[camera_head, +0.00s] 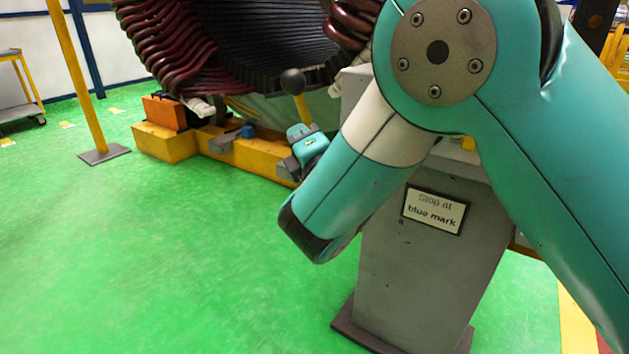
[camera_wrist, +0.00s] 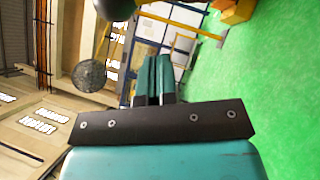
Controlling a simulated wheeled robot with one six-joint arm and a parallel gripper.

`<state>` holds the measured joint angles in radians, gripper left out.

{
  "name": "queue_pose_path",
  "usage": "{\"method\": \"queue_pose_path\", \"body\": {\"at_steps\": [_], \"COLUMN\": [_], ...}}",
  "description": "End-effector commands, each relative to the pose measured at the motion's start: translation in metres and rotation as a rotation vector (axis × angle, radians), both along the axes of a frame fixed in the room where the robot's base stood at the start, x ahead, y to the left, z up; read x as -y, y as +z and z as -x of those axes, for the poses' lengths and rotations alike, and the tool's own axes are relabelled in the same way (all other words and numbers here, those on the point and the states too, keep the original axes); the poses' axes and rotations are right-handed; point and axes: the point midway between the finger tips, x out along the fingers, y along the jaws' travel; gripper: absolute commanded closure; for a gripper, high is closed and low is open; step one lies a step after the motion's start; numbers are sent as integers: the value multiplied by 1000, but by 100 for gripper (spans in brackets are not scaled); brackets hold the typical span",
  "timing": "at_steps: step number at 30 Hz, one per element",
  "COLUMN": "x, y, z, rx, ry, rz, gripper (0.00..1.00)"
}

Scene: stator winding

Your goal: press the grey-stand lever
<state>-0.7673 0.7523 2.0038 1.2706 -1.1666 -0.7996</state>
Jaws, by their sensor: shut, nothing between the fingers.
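The grey stand (camera_head: 430,260) stands right of centre in the head view, with a sign reading "Stop at blue mark". A lever with a black ball knob (camera_head: 292,82) on a yellow shaft (camera_head: 302,108) rises at the stand's upper left; its lower end is hidden behind a teal part, probably my wrist. My gripper (camera_wrist: 154,62) shows in the wrist view with its two teal fingers together and empty. A dark ball, probably the knob (camera_wrist: 115,8), is cut off by the top edge there, up and left of the fingertips. I see no contact; the distance is unclear.
A large stator with dark red coils (camera_head: 175,45) stands behind on a yellow base (camera_head: 245,155). A yellow post (camera_head: 75,75) and a cart (camera_head: 22,110) are at the left. Green floor (camera_head: 150,260) is clear at the front left.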

Motion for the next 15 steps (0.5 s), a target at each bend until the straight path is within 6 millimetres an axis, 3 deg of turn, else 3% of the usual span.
{"method": "queue_pose_path", "body": {"at_steps": [1, 6, 15], "x": [3, 14, 22], "y": [-12, -17, -16], "z": [10, 39, 57], "rx": [1, 1, 2], "ry": [2, 3, 1], "rz": [2, 0, -3], "gripper": [100, 100, 100]}}
